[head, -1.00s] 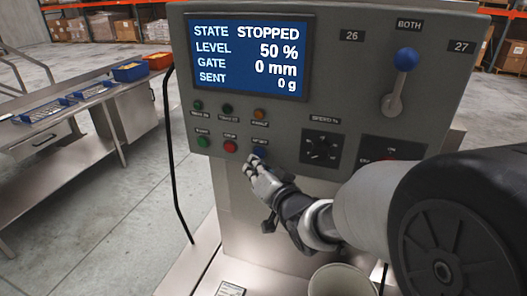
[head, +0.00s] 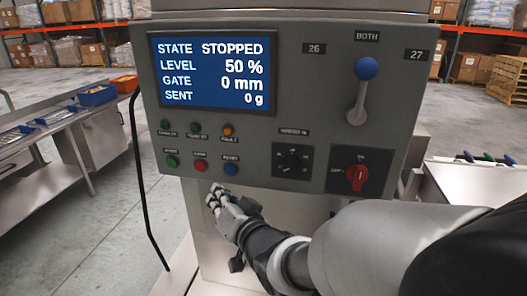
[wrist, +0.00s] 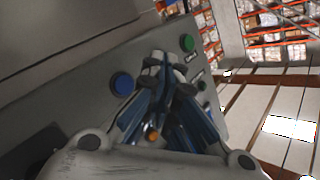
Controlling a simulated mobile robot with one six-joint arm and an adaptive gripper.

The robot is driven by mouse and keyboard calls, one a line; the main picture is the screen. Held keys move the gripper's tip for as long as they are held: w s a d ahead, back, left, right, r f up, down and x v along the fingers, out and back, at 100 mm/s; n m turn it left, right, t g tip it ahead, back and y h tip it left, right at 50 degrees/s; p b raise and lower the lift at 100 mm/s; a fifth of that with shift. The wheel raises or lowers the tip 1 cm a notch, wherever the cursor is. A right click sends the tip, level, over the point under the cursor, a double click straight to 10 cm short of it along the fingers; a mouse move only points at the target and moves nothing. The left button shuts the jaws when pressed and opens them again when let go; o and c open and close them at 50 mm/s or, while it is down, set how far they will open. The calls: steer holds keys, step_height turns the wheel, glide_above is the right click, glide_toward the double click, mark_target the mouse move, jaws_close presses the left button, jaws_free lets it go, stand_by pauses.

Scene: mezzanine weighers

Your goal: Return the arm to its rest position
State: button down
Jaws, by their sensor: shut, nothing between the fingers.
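My gripper (head: 216,198) is shut and empty in the head view. It is below the panel's lower edge, under the red and blue buttons, apart from them. My arm runs from it to the lower right. In the wrist view my gripper (wrist: 165,65) shows its closed fingers in front of the panel, with the blue button (wrist: 122,84) to the left and the green button (wrist: 187,42) to the right. The control panel (head: 300,100) has a screen (head: 213,72) reading STOPPED, level 50 %, gate 0 mm, sent 0 g.
A lever with a blue knob (head: 366,69) and a red rotary switch (head: 357,177) are on the panel's right side. A steel bench (head: 85,140) with blue bins stands at left. Open floor lies between bench and panel.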

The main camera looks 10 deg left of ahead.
steer(key=s+d+m+g+h, duration=0.1)
steer(key=s+d+h, duration=0.25)
steer(key=d, duration=0.75)
steer(key=s+d+g+h, duration=0.15)
steer(key=d+h, duration=0.35)
steer(key=d, duration=0.6)
steer(key=s+d+f+g, duration=0.1)
steer(key=s+d, duration=0.2)
steer(key=s, duration=0.3)
steer(key=s+d+f+g+h, duration=0.1)
steer(key=s+d+f+g, duration=0.1)
steer(key=s, duration=0.5)
steer(key=s+d+f+g+h, duration=0.1)
steer(key=s+d+g, duration=0.1)
steer(key=s+d, duration=0.2)
steer(key=s, duration=0.3)
steer(key=shift+s+d+f, duration=0.15)
steer(key=shift+d+f, duration=0.05)
steer(key=shift+f, duration=0.1)
